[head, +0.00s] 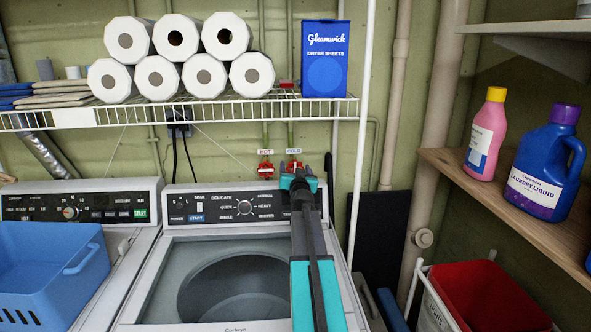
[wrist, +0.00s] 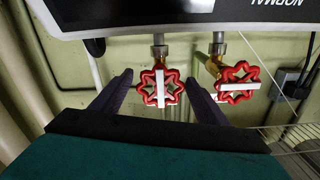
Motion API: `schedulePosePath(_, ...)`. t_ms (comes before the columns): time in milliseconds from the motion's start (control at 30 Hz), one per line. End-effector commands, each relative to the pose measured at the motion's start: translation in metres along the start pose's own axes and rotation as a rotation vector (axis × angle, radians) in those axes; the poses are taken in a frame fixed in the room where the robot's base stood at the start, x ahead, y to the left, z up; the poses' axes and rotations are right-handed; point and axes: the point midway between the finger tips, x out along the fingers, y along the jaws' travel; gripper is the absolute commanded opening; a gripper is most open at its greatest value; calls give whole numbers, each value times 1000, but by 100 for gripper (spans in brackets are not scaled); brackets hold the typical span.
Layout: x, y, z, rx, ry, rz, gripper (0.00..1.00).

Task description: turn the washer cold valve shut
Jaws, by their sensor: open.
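The cold valve is a red star-shaped handwheel with a white bar. In the wrist view the cold valve (wrist: 161,88) sits between the two fingers of my gripper (wrist: 159,80), which is open, with a gap on each side. In the head view my gripper (head: 298,178) is at the wall behind the washer, under the blue-lettered label (head: 293,152), and hides most of the cold valve. The other red valve (head: 265,168) is to its left, under a red-lettered label. In the wrist view, which is upside down, that valve (wrist: 238,83) is to the right, just beyond a finger.
The washer's control panel (head: 235,205) stands just in front of the valves; its edge (wrist: 150,28) crosses the top of the wrist view. A wire shelf (head: 200,113) with paper rolls and a dryer sheets box (head: 325,58) hangs above. A white post (head: 361,130) stands to the right.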

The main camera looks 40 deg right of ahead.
Motion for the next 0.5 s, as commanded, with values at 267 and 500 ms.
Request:
schedulePosePath(267,1,0,0,0,0,0,68)
schedulePosePath(500,1,-1,0,0,0,-1,36)
